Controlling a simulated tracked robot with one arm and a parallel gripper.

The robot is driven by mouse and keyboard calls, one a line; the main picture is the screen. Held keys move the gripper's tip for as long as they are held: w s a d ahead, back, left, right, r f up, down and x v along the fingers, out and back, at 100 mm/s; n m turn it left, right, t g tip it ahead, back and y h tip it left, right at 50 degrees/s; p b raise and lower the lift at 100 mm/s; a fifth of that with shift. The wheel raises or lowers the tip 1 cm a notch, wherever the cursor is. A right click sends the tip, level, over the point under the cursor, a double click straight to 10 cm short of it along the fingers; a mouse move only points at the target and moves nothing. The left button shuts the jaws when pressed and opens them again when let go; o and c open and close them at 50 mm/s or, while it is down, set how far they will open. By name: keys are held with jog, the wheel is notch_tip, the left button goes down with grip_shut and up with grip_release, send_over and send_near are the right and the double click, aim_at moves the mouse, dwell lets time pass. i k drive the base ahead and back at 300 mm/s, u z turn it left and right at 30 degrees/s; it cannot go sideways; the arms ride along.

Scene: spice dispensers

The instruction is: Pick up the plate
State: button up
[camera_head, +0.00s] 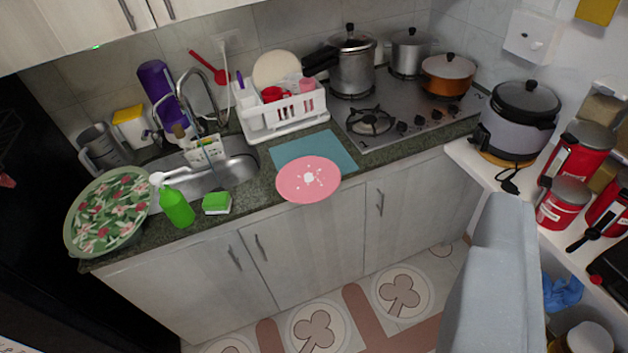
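A pink plate (308,185) with a white pattern at its middle shows in the head camera view, at the counter's front edge. It overlaps the teal mat (312,150) and the cabinet fronts in the picture. I cannot tell whether it overhangs the edge or is raised. A second, cream plate (275,68) stands upright in the white dish rack (285,118). A grey part, which looks like my arm, fills the lower right. My gripper's fingers are not in view, and nothing visible touches the pink plate.
A green sponge (217,203), a green bottle (176,206) and a floral round tray (108,210) lie left of the plate, by the sink (215,170). The stove (395,115) with several pots is right. Red canisters (575,155) crowd the right shelf. The floor ahead is clear.

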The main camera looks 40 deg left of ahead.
aim_at(311, 179)
jog(key=z, duration=0.05)
jog(key=i, duration=1)
jog(key=u, duration=0.05)
